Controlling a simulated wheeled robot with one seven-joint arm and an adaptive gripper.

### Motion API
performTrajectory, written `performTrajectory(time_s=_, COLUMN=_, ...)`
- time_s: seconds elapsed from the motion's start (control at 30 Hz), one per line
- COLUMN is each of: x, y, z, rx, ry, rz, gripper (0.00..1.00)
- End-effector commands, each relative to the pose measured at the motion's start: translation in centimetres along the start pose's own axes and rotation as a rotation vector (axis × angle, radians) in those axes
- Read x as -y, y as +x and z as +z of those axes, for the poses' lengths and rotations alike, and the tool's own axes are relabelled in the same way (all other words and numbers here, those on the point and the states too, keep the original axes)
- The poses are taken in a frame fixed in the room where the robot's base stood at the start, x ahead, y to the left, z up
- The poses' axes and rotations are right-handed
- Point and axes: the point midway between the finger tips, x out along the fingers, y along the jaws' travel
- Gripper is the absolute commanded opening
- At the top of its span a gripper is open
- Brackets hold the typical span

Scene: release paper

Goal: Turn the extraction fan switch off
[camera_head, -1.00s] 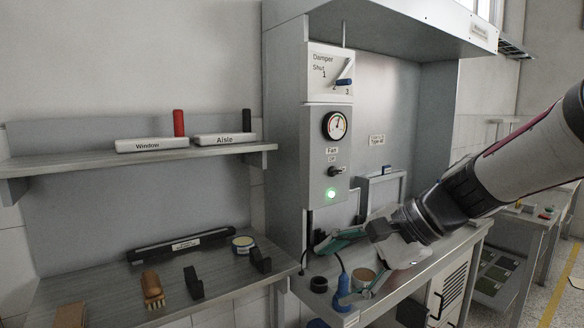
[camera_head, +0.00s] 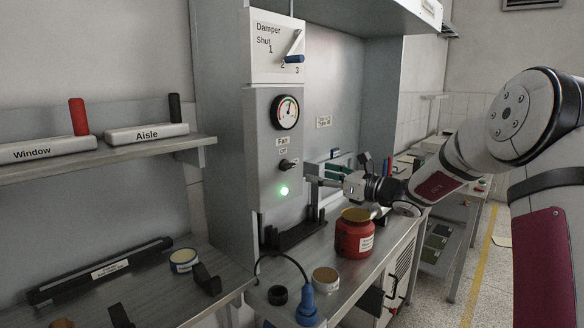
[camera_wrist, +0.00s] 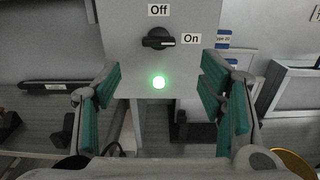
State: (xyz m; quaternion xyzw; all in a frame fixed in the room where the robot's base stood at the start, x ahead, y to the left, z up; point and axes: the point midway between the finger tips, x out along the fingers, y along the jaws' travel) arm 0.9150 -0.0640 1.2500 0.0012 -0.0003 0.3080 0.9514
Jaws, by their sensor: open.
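The extraction fan switch (camera_head: 288,164) is a small black rotary knob on the grey front post, under a "Fan" label and an "Off" label. In the wrist view the knob (camera_wrist: 158,42) has its pale mark pointing right to the "On" label (camera_wrist: 191,38); the "Off" label (camera_wrist: 158,10) is above it. The green lamp (camera_head: 284,191) below the knob is lit. My gripper (camera_head: 318,176) is to the right of the post at about lamp height. In the wrist view its green-padded fingers (camera_wrist: 165,100) are wide apart and empty, apart from the knob.
A damper lever (camera_head: 293,59) and a round gauge (camera_head: 285,112) are above the switch. A red jar (camera_head: 355,233) stands on the bench below my gripper. A blue plug (camera_head: 306,304) with a cable and a tan-topped tub (camera_head: 325,280) are near the front edge.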

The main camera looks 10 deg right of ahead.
Motion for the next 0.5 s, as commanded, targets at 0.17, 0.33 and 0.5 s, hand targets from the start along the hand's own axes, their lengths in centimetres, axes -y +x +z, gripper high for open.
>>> performTrajectory(time_s=0.17, x=-0.2, y=3.8, z=-0.1, rx=0.001, ry=0.000, rz=0.004, gripper=0.63)
performTrajectory(time_s=0.33, x=-0.2, y=7.0, z=0.0, rx=0.001, ry=-0.001, rz=0.005, gripper=0.63)
performTrajectory(time_s=0.5, x=-0.1, y=9.5, z=-0.1, rx=0.000, ry=-0.002, rz=0.004, gripper=0.63)
